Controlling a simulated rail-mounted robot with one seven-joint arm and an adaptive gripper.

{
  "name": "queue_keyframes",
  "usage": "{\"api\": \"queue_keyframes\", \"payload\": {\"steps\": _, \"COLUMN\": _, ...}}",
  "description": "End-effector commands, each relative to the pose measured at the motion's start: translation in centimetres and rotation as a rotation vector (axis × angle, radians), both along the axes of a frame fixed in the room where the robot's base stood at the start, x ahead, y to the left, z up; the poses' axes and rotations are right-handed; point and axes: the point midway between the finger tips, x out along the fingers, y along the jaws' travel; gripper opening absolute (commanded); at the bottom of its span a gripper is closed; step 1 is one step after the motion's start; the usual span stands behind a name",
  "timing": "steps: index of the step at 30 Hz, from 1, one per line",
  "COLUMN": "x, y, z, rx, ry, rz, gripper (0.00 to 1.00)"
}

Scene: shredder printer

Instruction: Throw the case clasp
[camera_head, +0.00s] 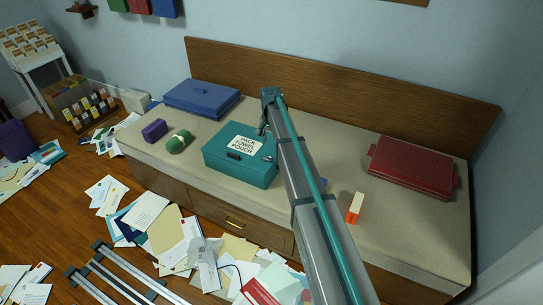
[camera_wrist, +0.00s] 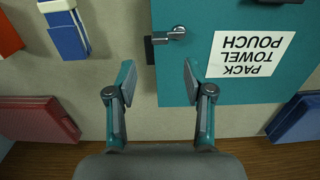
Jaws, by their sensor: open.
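The teal case (camera_head: 223,160) lies closed on the padded bench, with a white "PACK TOWEL POUCH" label on its lid; it also shows in the wrist view (camera_wrist: 190,85). A metal clasp lever (camera_wrist: 174,35) sits at the case's side edge in the wrist view, beside a small black block (camera_wrist: 156,46). My gripper (camera_wrist: 158,75) is open and empty, with its fingers spread over the case's edge, below the clasp in the picture. In the head view my gripper (camera_head: 263,130) is near the case's back right corner, partly hidden by my arm.
A red case (camera_head: 412,167) lies to the right and a blue case (camera_head: 202,98) to the left, by the wooden backboard (camera_head: 340,95). An orange-and-white box (camera_head: 355,208), a purple box (camera_head: 155,130) and a green bundle (camera_head: 178,142) are on the bench. Papers litter the floor.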

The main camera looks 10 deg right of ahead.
Motion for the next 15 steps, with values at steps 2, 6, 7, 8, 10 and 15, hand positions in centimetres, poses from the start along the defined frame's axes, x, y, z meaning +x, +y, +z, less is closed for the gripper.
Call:
{"api": "queue_keyframes", "payload": {"steps": 2, "x": 0.0, "y": 0.0, "z": -1.3, "rx": 0.0, "ry": 0.002, "rz": 0.001, "gripper": 0.52}}
{"api": "queue_keyframes", "payload": {"steps": 6, "x": 0.0, "y": 0.0, "z": -3.7, "rx": 0.0, "ry": 0.002, "rz": 0.002, "gripper": 0.52}}
{"api": "queue_keyframes", "payload": {"steps": 7, "x": 0.0, "y": 0.0, "z": -4.3, "rx": 0.0, "ry": 0.002, "rz": 0.002, "gripper": 0.52}}
{"api": "queue_keyframes", "payload": {"steps": 8, "x": 0.0, "y": 0.0, "z": -4.8, "rx": 0.0, "ry": 0.003, "rz": 0.002, "gripper": 0.52}}
{"api": "queue_keyframes", "payload": {"steps": 10, "x": 0.0, "y": 0.0, "z": -5.8, "rx": 0.0, "ry": 0.001, "rz": 0.002, "gripper": 0.52}}
{"api": "queue_keyframes", "payload": {"steps": 15, "x": 0.0, "y": 0.0, "z": -7.7, "rx": 0.0, "ry": 0.001, "rz": 0.003, "gripper": 0.52}}
